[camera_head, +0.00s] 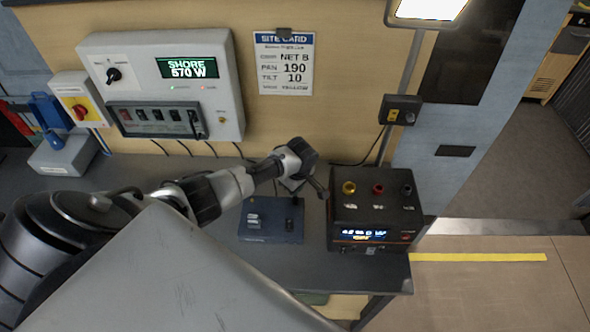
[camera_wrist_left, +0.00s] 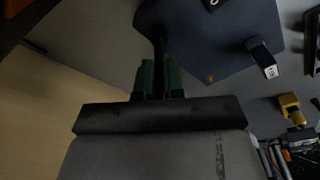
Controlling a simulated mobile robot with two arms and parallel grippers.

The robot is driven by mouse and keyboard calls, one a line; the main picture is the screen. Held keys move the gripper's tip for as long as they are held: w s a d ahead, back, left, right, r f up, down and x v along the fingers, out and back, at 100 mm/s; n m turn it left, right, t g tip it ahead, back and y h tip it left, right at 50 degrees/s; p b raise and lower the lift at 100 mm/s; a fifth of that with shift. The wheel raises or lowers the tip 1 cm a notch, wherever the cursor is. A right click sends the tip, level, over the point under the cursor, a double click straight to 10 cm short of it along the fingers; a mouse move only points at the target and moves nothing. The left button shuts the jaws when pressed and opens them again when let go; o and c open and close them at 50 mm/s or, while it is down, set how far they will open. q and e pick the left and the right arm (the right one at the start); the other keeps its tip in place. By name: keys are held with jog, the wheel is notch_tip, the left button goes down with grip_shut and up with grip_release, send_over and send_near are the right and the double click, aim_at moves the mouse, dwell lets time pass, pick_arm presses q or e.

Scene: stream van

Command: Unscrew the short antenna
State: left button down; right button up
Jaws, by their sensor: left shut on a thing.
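A dark blue box (camera_head: 270,232) lies on the grey bench, and it also fills the top of the left wrist view (camera_wrist_left: 225,40). My left arm reaches over it from the left. My left gripper (camera_wrist_left: 158,80) has green fingertips closed on a slim black piece, which looks like the short antenna (camera_wrist_left: 158,45). This piece runs from the fingers up to a wider black end at the box's edge. Whether its thread is still engaged cannot be told. In the head view the left gripper (camera_head: 303,184) is small and partly hidden by its wrist. My right gripper is not in view.
A black power unit (camera_head: 370,225) with yellow, red and black terminals stands close right of the blue box. A small switch (camera_wrist_left: 262,57) stands up on the blue box. A grey panel (camera_head: 165,85) hangs on the wall behind. A lamp post rises behind the power unit.

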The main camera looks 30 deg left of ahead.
pick_arm(q)
jog(key=n, duration=0.3)
jog(key=shift+p, duration=0.3)
jog(key=shift+s+a+n, duration=0.1)
jog(key=shift+s+n, duration=0.1)
jog(key=shift+n, duration=0.2)
jog(key=c, duration=1.3)
grip_release()
jog(key=shift+f, duration=0.1)
jog(key=m, duration=0.2)
jog(key=shift+w+m, duration=0.1)
jog(key=shift+m, duration=0.3)
jog(key=shift+w+m, duration=0.1)
jog(key=shift+m, duration=0.6)
